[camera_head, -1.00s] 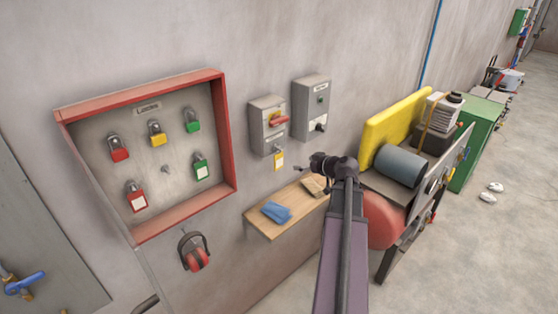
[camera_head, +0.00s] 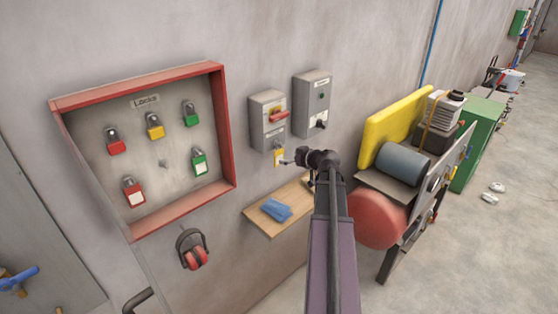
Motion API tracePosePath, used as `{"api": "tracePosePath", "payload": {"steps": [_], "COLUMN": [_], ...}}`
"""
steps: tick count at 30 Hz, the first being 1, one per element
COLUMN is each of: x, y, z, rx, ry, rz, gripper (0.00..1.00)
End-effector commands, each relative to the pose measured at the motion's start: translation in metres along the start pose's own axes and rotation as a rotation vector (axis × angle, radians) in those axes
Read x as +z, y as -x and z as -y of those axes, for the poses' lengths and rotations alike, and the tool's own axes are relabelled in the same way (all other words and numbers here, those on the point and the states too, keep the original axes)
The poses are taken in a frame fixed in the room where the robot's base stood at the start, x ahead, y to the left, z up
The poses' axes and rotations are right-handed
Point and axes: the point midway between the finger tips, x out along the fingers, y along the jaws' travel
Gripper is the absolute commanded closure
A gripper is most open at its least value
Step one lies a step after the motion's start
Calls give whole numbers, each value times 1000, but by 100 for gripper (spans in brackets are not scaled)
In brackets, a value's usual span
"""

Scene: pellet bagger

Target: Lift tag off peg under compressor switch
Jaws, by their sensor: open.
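A small yellow tag (camera_head: 279,158) hangs on the wall below a grey switch box (camera_head: 268,121) with a red handle on a yellow plate. The peg is too small to make out clearly. A second grey box (camera_head: 312,104) with a black knob is to its right; I cannot read either label well enough to tell which is the compressor switch. My gripper (camera_head: 287,162) is close to the tag's right lower side, above the shelf. Its jaws are open and look empty; whether they touch the tag or surround its edge I cannot tell.
A wooden shelf (camera_head: 262,221) with a blue cloth (camera_head: 275,210) is below my gripper. A red-framed lock board (camera_head: 228,140) with several padlocks is at left, ear defenders (camera_head: 192,249) beneath it. The compressor with a red tank (camera_head: 378,220) stands close right of my arm.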

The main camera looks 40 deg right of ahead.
Motion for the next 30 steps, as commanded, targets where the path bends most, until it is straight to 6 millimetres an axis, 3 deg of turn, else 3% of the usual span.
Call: {"api": "tracePosePath", "payload": {"steps": [17, 30], "x": [0, 0], "y": [-11, -55], "z": [0, -2], "rx": [1, 1], "ry": [-1, 0], "rz": [0, 0], "gripper": [0, 0]}}
